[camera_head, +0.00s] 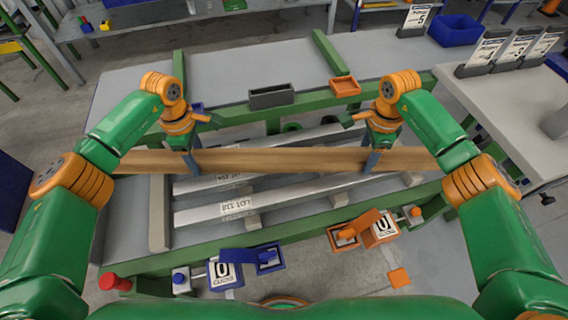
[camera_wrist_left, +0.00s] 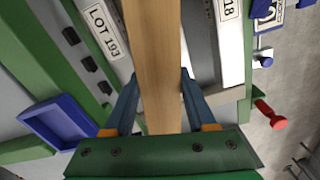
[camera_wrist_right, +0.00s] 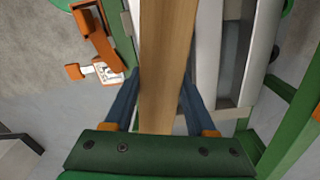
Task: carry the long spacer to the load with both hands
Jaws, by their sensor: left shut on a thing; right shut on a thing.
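The long spacer is a brown wooden beam (camera_head: 280,160) lying across the head view, level from left to right. My left gripper (camera_head: 192,163) is shut on its left part, and my right gripper (camera_head: 371,162) is shut on its right part. In the left wrist view the spacer (camera_wrist_left: 155,60) runs between the blue fingers (camera_wrist_left: 158,105). In the right wrist view the spacer (camera_wrist_right: 165,60) also runs between the blue fingers (camera_wrist_right: 160,105). The load appears to be the grey metal bars, one labelled LOT 118 (camera_head: 290,200), below the spacer; the spacer partly hides the bars behind it.
A green-framed table (camera_head: 300,228) carries the bars. A dark grey bin (camera_head: 271,97) and an orange tray (camera_head: 345,86) sit on the far side. Blue (camera_head: 224,272) and orange (camera_head: 381,229) labelled units line the near edge. A side table (camera_head: 500,100) stands right.

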